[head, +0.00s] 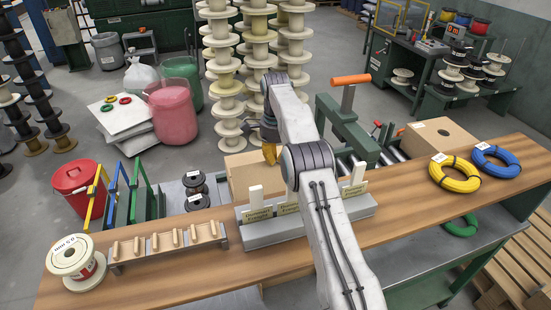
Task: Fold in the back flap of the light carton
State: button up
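A light tan carton (242,177) stands just behind the wooden bench, left of my arm. My arm and the grey block on the bench hide much of it, so I cannot make out its back flap or how its flaps lie. My gripper (270,154) points down over the carton's back part, with an orange tip showing. It is small and partly behind my arm link; I cannot tell whether it touches the carton or how its fingers stand. A second, browner carton (436,138) with a white label stands to the right, its top looking flat.
On the bench (400,208) are a grey block with white uprights (275,231), a wooden peg rack (166,243), a white spool (76,262), and yellow (455,173) and blue cable coils (497,161). A green press with an orange handle (350,79) stands right of my gripper. Tall spool stacks (225,80) rise behind.

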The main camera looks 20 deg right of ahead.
jog(key=o, duration=0.6)
jog(key=shift+s+r, duration=0.1)
jog(key=shift+s, duration=0.05)
